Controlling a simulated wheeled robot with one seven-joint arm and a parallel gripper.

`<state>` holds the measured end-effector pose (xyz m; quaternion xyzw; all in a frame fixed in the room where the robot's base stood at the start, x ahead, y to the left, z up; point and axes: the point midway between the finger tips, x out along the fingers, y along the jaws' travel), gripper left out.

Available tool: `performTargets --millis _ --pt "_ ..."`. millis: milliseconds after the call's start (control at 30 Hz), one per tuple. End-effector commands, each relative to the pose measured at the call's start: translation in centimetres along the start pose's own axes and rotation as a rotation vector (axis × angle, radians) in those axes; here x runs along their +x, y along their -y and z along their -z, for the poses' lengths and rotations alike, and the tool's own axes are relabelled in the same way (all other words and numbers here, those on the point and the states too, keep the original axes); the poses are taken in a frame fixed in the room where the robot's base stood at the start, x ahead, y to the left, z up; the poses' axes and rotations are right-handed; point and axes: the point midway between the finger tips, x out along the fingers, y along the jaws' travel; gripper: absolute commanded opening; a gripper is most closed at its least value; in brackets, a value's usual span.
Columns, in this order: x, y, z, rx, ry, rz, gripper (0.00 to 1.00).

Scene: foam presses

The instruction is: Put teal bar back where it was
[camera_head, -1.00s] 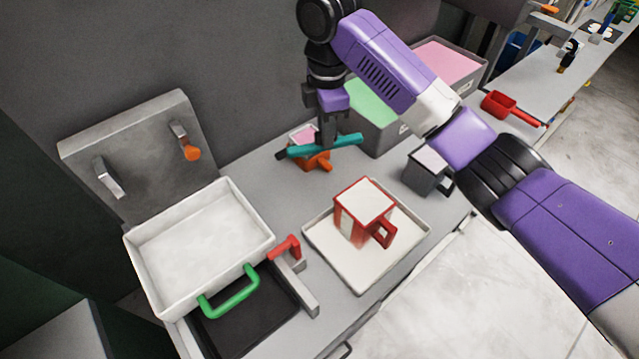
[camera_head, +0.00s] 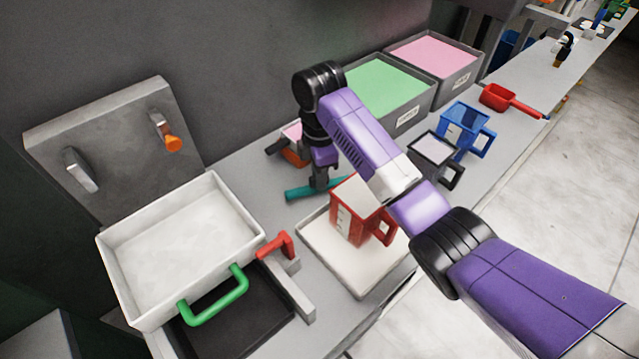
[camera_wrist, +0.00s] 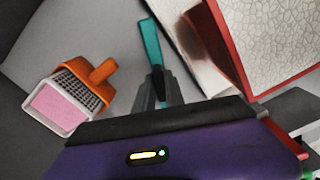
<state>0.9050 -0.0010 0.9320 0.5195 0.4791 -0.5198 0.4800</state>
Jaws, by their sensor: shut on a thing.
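The teal bar (camera_head: 303,193) is low over the grey bench, beside the back corner of the white tray. My gripper (camera_head: 319,186) is shut on it, pointing down. In the wrist view the teal bar (camera_wrist: 151,48) runs away from the fingertips (camera_wrist: 160,88), with its far end over bare grey bench. I cannot tell whether the bar touches the bench. Part of it is hidden by my fingers and by the red-framed jug.
The jug (camera_head: 352,212) stands on the white tray (camera_head: 340,262), close to my gripper. The white box with a green handle (camera_head: 185,250) stands at left. Grey bins (camera_head: 412,115) stand behind.

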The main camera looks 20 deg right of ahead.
Motion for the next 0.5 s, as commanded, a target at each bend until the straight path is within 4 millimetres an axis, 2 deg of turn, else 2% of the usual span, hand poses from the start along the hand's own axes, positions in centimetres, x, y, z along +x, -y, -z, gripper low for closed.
performTargets --millis 167,500 --pt "1.9 0.0 0.0 -0.001 0.000 0.000 0.00" --pt "2.2 0.0 0.0 -0.001 0.000 -0.001 0.00"
